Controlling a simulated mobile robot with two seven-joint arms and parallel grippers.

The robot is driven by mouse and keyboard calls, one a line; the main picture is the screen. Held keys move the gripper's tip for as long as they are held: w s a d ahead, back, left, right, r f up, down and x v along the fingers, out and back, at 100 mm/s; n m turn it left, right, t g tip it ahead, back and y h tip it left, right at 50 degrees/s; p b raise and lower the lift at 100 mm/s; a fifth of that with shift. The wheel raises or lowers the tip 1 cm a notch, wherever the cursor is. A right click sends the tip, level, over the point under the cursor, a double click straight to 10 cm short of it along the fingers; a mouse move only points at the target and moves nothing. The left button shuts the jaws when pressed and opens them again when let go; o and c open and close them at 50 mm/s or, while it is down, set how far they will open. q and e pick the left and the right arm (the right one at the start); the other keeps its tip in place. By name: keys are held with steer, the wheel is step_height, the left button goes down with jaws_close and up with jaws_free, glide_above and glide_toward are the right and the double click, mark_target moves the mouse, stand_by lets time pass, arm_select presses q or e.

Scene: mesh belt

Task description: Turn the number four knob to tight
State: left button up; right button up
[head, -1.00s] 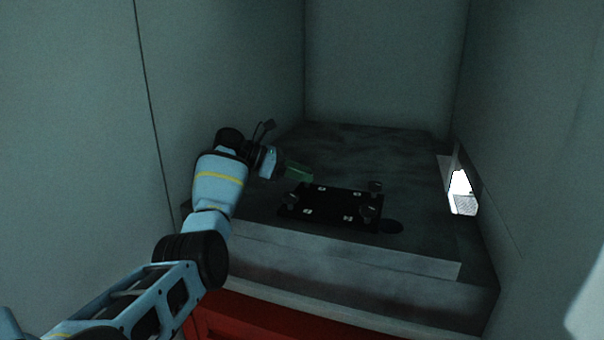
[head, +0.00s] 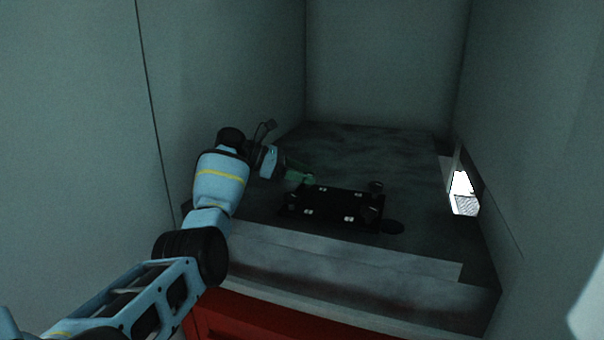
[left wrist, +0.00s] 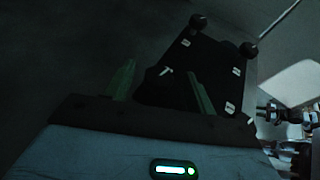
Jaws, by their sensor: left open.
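A black plate (head: 335,205) lies on the grey block, with dark knobs near its corners and small white marks whose numbers are too small to read. I cannot tell which knob is number four. One knob (head: 376,187) stands at the far right corner and another (head: 369,213) at the near right. My left gripper (head: 304,178) is open at the plate's far left corner. In the left wrist view its green fingers (left wrist: 160,82) lie either side of a dark shape at that corner, probably a knob; contact cannot be told. Two other knobs (left wrist: 197,20) (left wrist: 248,48) show beyond. My right gripper is out of view.
The grey block (head: 410,160) has free room behind the plate. Walls (head: 230,80) close in on the left, back and right. A bright opening (head: 463,192) is in the right wall. A dark round spot (head: 392,227) lies right of the plate.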

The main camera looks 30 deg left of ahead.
arm_select(q)
steer(key=shift+r, duration=0.1)
step_height(320, 180, up, 3)
steer(key=shift+r, duration=0.1)
steer(key=shift+s+d+r, duration=0.1)
steer(key=shift+s, duration=0.05)
steer(key=s+d+r, duration=0.1)
steer(key=s+d, duration=0.7)
steer(key=s, duration=0.5)
steer(key=shift+s+d+r, duration=0.15)
steer(key=shift+d+r, duration=0.05)
stand_by(0.3)
steer(key=w+a+n+t+y, duration=0.1)
steer(key=w+a, duration=0.1)
steer(key=a, duration=0.2)
steer(key=w+a+f+n+t+y, duration=0.1)
steer(key=a+n+y, duration=0.1)
steer(key=a, duration=0.2)
steer(key=w+a+f+n+t+y, duration=0.1)
steer(key=w+a+n, duration=0.1)
steer(key=a, duration=0.2)
steer(key=shift+w+a+t+y, duration=0.1)
steer(key=shift+w+t+y, duration=0.25)
steer(key=shift+t+y, duration=0.05)
steer(key=shift+x, duration=3.95)
steer(key=shift+s, duration=0.1)
